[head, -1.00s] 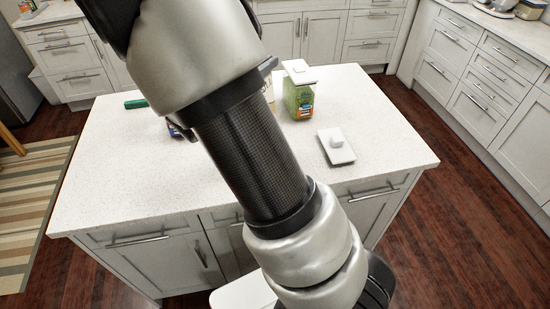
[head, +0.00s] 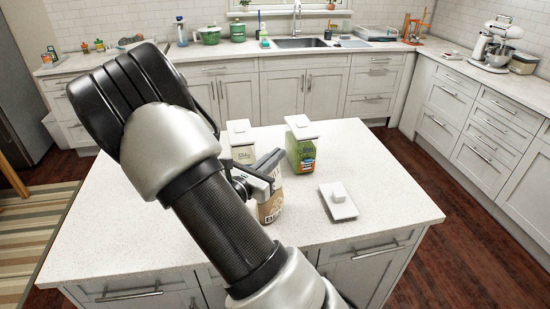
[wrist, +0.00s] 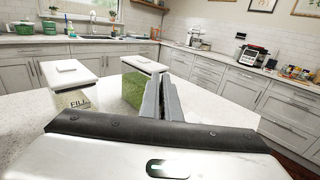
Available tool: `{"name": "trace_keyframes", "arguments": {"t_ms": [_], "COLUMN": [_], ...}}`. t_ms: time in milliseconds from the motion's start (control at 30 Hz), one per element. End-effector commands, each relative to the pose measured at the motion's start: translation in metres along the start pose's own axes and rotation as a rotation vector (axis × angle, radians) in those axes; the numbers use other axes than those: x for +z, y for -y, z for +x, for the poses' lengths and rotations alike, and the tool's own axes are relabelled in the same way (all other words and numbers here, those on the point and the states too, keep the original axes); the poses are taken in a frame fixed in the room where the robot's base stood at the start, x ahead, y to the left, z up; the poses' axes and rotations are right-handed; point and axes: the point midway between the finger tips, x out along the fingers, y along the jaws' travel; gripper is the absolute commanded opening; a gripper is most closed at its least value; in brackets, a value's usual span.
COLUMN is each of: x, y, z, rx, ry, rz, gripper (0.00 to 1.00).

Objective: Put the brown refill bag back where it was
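The brown refill bag (head: 269,208) is upright near the middle of the island in the head view, its printed front partly covered by my arm. In the wrist view the fingers (wrist: 164,98) are almost together, and the bag is hidden below the gripper body. I cannot tell whether the bag's bottom touches the counter.
A white-lidded cream container (head: 242,153) and a white-lidded green container (head: 301,152) stand behind the bag. A loose white lid (head: 338,203) lies to the right on the island (head: 385,195). Sink counters line the back.

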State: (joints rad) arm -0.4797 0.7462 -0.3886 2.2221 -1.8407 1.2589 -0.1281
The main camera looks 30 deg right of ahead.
Motion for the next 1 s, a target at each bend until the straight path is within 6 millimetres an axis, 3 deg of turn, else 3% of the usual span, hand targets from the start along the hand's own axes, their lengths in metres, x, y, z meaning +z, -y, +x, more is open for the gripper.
{"name": "trace_keyframes", "arguments": {"t_ms": [333, 467, 833, 1000], "x": [-0.004, -0.003, 0.003, 0.0], "y": [0.0, 0.0, 0.0, -0.002], "z": [0.0, 0.0, 0.0, -0.026], "rx": [0.0, 0.0, 0.0, 0.005], "ry": [0.0, 0.0, 0.0, -0.001], "rz": [0.001, 0.001, 0.001, 0.001], "gripper": [0.0, 0.22, 0.22, 0.22]}}
